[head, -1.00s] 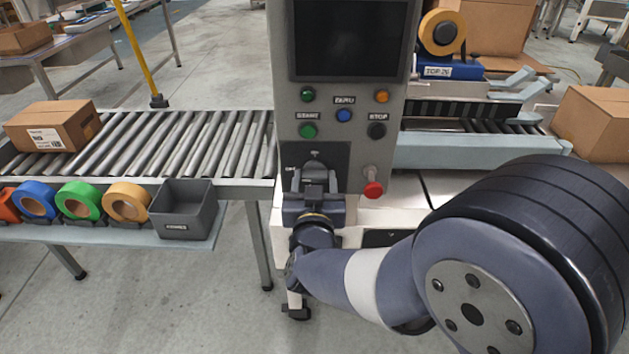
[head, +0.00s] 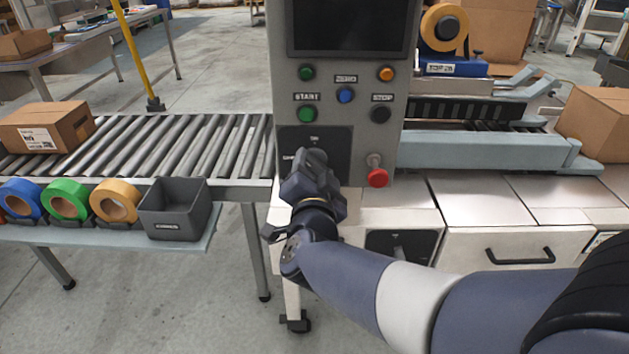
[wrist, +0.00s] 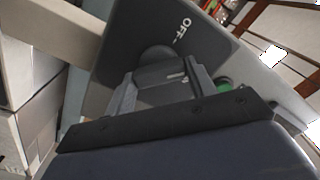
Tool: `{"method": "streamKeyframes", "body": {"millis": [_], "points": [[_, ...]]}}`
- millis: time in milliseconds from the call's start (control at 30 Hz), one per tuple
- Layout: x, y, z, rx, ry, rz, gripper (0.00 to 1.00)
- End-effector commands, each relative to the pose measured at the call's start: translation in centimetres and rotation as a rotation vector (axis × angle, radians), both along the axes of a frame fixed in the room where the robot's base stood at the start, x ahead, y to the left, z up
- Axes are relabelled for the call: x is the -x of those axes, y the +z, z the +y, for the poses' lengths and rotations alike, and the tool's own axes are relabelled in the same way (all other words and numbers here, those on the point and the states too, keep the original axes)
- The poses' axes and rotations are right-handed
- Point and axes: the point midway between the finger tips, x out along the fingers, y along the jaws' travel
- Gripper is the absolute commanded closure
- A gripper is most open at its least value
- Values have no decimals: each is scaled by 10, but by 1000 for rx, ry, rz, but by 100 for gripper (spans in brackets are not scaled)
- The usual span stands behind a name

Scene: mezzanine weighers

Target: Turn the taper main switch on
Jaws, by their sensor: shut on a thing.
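The rotary switch sits on a black plate (head: 335,148) low on the grey control panel. In the wrist view the plate (wrist: 140,35) looks tilted and carries an OFF label (wrist: 182,32). My gripper (head: 312,160) is at the plate, its body rolled at an angle. In the wrist view its fingers (wrist: 160,88) are shut on the dark switch knob (wrist: 155,74), which has a short pale mark. The gripper hides the knob in the head view. I cannot tell exactly where the mark points.
A red knob (head: 377,178) sticks out just right of the plate. START (head: 307,114) and STOP (head: 381,114) buttons sit above. A grey bin (head: 172,226) and tape rolls stand on the shelf at left. Another black switch plate (head: 378,246) is lower right.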

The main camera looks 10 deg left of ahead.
Motion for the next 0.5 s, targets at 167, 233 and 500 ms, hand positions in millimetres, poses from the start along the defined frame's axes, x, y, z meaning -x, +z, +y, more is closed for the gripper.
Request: {"method": "streamKeyframes", "body": {"millis": [167,233,500], "points": [[0,-4,0,-168,-1,38,70],[0,-4,0,-230,0,54,70],[0,-4,-1,-474,0,113,70]]}}
